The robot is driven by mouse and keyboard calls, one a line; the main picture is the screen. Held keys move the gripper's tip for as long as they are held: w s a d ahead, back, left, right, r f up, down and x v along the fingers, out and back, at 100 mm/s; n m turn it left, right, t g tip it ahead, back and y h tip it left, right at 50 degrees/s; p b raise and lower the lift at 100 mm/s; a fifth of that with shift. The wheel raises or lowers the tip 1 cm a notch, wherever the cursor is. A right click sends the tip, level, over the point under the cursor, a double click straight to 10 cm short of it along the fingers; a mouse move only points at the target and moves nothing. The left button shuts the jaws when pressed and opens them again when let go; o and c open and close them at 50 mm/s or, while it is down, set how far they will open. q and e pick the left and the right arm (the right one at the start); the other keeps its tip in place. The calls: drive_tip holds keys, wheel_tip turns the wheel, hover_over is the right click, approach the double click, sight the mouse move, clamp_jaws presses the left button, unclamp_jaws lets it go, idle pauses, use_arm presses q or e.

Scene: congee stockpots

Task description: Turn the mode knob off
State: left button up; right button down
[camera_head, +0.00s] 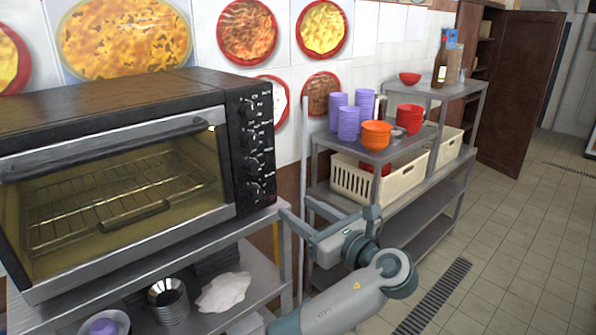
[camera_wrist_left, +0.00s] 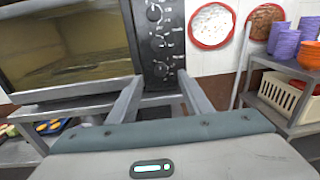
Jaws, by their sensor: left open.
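The toaster oven (camera_head: 120,165) stands on a metal shelf at the left, its glass door closed and its inside lit yellowish. Its black control panel (camera_head: 236,150) carries a column of several dark knobs; the labels are too small to tell which is the mode knob. The lowest knob (camera_head: 255,188) sits near the panel's bottom; a knob also shows in the left wrist view (camera_wrist_left: 160,68). My left gripper (camera_head: 294,206) is open and empty, to the right of the panel and apart from it. In the left wrist view, its fingers (camera_wrist_left: 160,80) point at the lower panel.
A metal shelf (camera_head: 370,150) at the right holds purple cups (camera_head: 348,122), orange bowls (camera_head: 376,134) and a cream crate (camera_head: 352,183). Metal bowls (camera_head: 168,300) and a white cloth (camera_head: 223,292) lie below the oven. Tiled floor (camera_head: 500,240) is clear at the right.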

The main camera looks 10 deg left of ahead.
use_arm(q)
drive_tip(key=r, duration=0.1)
drive_tip(key=s+d+r, duration=0.1)
drive_tip(key=shift+s+r, duration=0.15)
drive_tip(key=shift+r, duration=0.25)
use_arm(e)
drive_tip(key=shift+s+d+r, duration=0.1)
drive_tip(key=shift+d, duration=0.3)
drive_tip(key=shift+a, duration=0.1)
use_arm(q)
drive_tip(key=p, duration=0.6)
approach(256, 171)
drive_tip(key=x, duration=0.7)
drive_tip(key=shift+d+r, duration=0.1)
drive_tip(key=shift+r, duration=0.05)
drive_tip(key=shift+w+a, duration=0.35)
drive_tip(key=shift+a, duration=0.05)
use_arm(e)
wheel_tip(256, 171, up, 6)
drive_tip(key=shift+f, duration=0.15)
